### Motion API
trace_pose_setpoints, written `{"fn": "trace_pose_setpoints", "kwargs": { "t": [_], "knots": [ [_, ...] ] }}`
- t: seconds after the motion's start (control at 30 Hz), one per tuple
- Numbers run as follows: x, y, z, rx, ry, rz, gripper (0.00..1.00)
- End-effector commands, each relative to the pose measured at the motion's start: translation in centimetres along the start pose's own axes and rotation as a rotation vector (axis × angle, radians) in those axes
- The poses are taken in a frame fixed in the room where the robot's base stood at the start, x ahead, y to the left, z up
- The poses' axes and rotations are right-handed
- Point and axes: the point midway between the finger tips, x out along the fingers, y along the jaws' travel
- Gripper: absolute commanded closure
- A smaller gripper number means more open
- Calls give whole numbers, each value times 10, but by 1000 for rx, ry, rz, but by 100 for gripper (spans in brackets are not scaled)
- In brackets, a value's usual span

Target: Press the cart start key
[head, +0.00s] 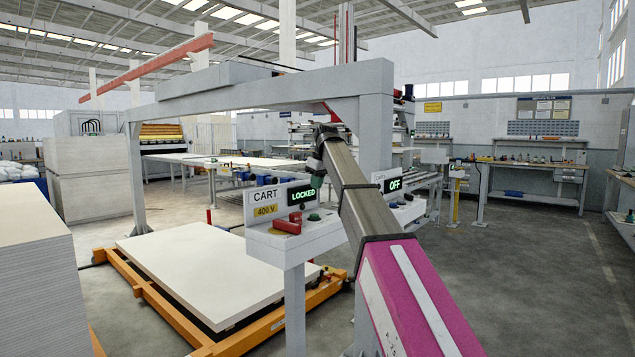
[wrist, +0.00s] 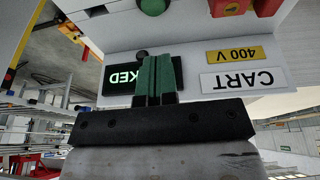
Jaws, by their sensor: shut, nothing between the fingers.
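The cart control box (head: 257,225) stands on a grey post in front of the gantry, with a white CART label (head: 265,195) and a lit display (head: 303,196) reading LOCKED. A green round key (head: 314,217) is on its ledge, right of a red handle (head: 288,223). In the wrist view, which is upside down, the green key (wrist: 152,5) is cut by the top edge. My gripper (wrist: 157,62) has its green fingers together and empty, in front of the panel, covering part of the display (wrist: 118,77).
A second box with a display reading OFF (head: 394,184) stands to the right, partly behind my arm. A white board (head: 200,265) lies on an orange frame (head: 150,303). The floor at right is clear.

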Motion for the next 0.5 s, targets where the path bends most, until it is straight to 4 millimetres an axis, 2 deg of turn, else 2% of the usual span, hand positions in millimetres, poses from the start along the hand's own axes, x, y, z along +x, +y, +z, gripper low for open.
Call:
{"fn": "trace_pose_setpoints", "kwargs": {
  "t": [0.03, 0.2, 0.5],
  "knots": [
    [12, -1, 1, 0, -1, -1, 100],
    [43, 0, 1, 0, -1, -1, 100],
    [87, 1, 9, 0, -1, 0, 100]
  ]
}}
